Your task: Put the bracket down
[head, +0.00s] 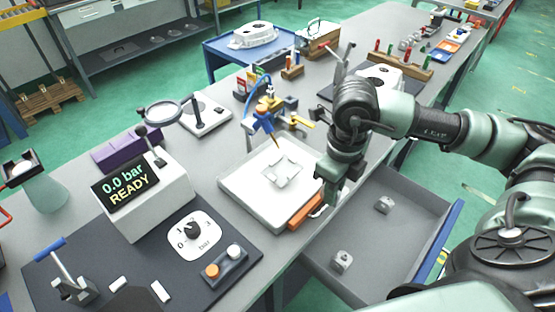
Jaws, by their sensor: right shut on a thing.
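My right gripper (327,196) points down over the table's front edge, just right of the white tray. The white tray (246,190) holds a flat grey part (282,170) under a blue and yellow nozzle (266,115). My left gripper is not in view.
An open grey drawer (385,238) below the table edge holds two small grey castings (384,205), (341,262), with bare floor between them. A white gauge box (150,194) reading "0.0 bar READY" and a magnifier stand (204,112) are to the left.

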